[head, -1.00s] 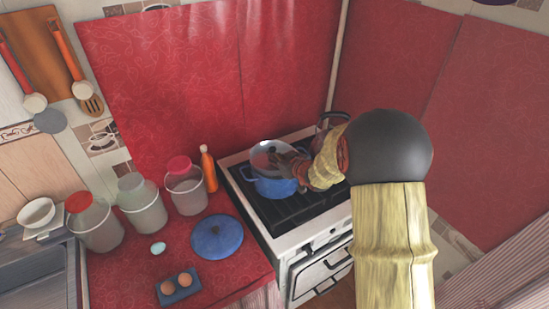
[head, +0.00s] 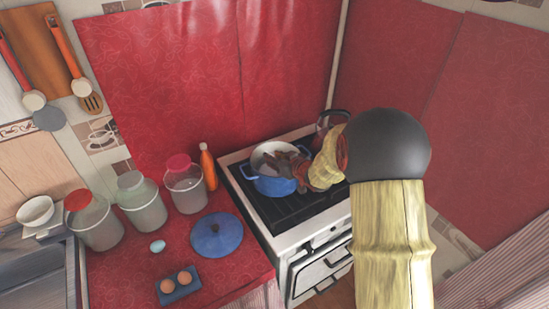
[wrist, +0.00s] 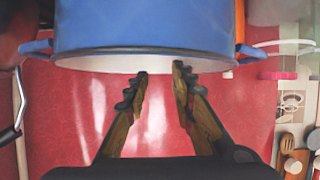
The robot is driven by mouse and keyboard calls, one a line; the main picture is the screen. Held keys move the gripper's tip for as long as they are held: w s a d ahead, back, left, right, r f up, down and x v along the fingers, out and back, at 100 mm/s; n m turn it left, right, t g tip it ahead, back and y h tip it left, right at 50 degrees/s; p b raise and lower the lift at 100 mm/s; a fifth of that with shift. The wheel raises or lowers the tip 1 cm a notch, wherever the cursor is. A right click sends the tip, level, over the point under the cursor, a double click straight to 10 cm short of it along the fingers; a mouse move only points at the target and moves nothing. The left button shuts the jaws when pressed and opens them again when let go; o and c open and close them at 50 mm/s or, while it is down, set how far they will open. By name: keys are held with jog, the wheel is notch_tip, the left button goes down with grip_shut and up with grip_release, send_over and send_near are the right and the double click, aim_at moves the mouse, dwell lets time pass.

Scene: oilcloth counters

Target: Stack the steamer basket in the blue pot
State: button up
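The blue pot (head: 273,186) stands upright on the stove, with a pale inside and two side handles. In the wrist view the pot (wrist: 150,35) fills the top, seen upside down with its rim facing the fingers. My gripper (head: 283,160) is at the right side of the pot's mouth, its fingers over the rim in the head view. In the wrist view my gripper (wrist: 160,70) has its two fingers apart, nothing between them, tips at the rim. I cannot make out the steamer basket; the pot's inside is mostly hidden by the gripper.
A dark kettle (head: 332,121) stands behind my gripper on the stove (head: 285,215). Left on the red counter are an orange bottle (head: 208,167), several jars, a blue lid (head: 217,236), a pale egg (head: 157,246) and a blue egg tray (head: 179,286). Red walls rise close behind.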

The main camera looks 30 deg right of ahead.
jog(key=s+a+r+m+g+h+p, duration=0.1)
jog(key=s+r+h+p, duration=0.1)
jog(key=s+r, duration=0.65)
jog(key=s+a+r+m+g+h+p, duration=0.1)
jog(key=s+a+r+g+h+p, duration=0.1)
jog(key=s+r, duration=0.65)
jog(key=s+a+r+g+y+b, duration=0.1)
jog(key=s+a+g+y, duration=0.2)
jog(key=s+a, duration=1.3)
jog(key=s+g, duration=0.1)
jog(key=s, duration=0.3)
jog(key=shift+r+n+y+b, duration=0.15)
jog(key=shift+n+y+b, duration=0.15)
jog(key=shift+n+b, duration=0.1)
